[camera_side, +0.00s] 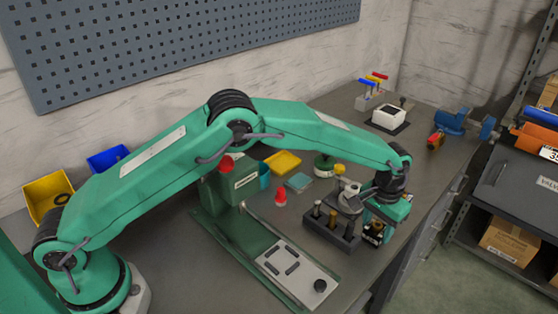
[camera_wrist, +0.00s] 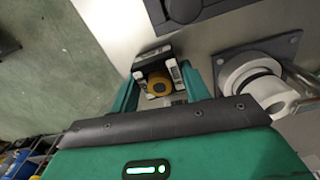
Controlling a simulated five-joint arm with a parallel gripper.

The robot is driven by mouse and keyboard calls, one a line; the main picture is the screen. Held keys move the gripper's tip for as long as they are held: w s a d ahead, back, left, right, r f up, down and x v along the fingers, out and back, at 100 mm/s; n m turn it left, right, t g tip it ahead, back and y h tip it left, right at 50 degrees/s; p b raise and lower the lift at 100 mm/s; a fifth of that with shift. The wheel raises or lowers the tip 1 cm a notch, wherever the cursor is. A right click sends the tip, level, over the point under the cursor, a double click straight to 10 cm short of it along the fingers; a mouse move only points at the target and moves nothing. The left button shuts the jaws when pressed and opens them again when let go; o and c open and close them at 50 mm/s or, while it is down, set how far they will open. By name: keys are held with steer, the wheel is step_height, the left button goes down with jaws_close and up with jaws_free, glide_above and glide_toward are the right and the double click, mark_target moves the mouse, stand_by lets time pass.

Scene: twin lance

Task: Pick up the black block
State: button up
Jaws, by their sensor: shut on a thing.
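The black block (camera_side: 373,235) is at the right end of the bench in the side view, below my gripper (camera_side: 378,222). It looks small and dark there, with light marks on it. In the wrist view the dark block (camera_wrist: 152,57) shows between the fingertips of my gripper (camera_wrist: 157,75), with a round yellow part (camera_wrist: 159,84) close to it. The fingers are shut on the block from two sides. The fingers hide part of it, and I cannot tell whether it touches the bench.
A black holder (camera_side: 330,229) with upright pegs stands just left of the block. A round grey fixture (camera_wrist: 255,75) is to the right in the wrist view. The bench's front edge is close by. A white box (camera_side: 388,117) and a blue vise (camera_side: 455,122) stand farther back.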

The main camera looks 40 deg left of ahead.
mark_target(378, 224)
steer(key=shift+r, duration=0.1)
steer(key=shift+r, duration=0.8)
step_height(378, 224, up, 2)
steer(key=shift+r, duration=0.15)
steer(key=s+d+r, duration=0.2)
steer(key=s, duration=0.1)
steer(key=s+d+r, duration=0.2)
steer(key=s, duration=0.1)
steer(key=s+d+r, duration=0.2)
steer(key=s+r, duration=0.1)
steer(key=s, duration=0.1)
steer(key=shift+d, duration=0.1)
steer(key=shift+w, duration=0.1)
